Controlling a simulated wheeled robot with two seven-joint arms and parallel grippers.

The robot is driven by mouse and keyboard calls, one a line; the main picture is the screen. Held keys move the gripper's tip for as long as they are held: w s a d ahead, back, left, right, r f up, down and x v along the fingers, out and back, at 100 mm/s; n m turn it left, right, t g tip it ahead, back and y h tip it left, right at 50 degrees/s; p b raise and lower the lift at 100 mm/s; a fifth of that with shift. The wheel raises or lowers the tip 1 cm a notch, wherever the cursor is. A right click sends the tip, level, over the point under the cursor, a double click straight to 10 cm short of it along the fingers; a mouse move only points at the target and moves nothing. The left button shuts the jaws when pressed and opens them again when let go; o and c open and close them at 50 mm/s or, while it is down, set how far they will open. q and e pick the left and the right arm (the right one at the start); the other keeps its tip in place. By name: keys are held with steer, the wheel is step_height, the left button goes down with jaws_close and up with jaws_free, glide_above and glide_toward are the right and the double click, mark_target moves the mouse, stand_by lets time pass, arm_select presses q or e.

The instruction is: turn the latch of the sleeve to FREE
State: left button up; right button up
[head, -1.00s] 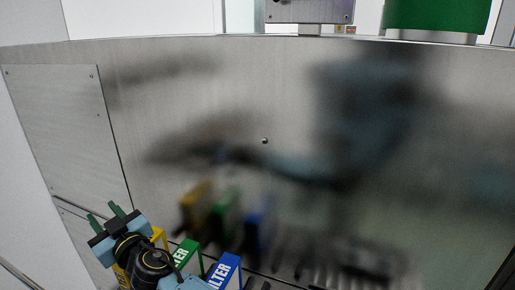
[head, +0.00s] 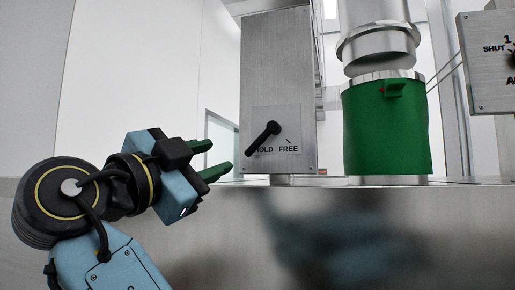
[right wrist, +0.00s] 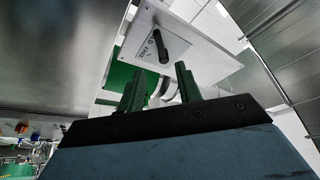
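The latch is a black lever (head: 263,138) on a plate marked HOLD and FREE, on the front of an upright grey metal box (head: 277,60). Its lower end points down-left, by HOLD. The green sleeve (head: 386,135) stands to the right of the box, below a metal cylinder. My right gripper (head: 212,160) is open and empty, left of the latch and apart from it. In the right wrist view the lever (right wrist: 161,47) shows beyond the two spread green fingers (right wrist: 162,85). My left gripper is not in view.
Another grey box (head: 487,65), marked SHUT, stands at the far right. A broad metal wall (head: 350,235) with blurred reflections runs across the front, below the latch box and sleeve. The space between gripper and latch looks clear.

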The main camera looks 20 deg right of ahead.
mark_target(255, 145)
steer(key=p+x, duration=0.2)
steer(key=x, duration=1)
steer(key=shift+w+d, duration=0.15)
steer(key=shift+d, duration=0.05)
jaws_close()
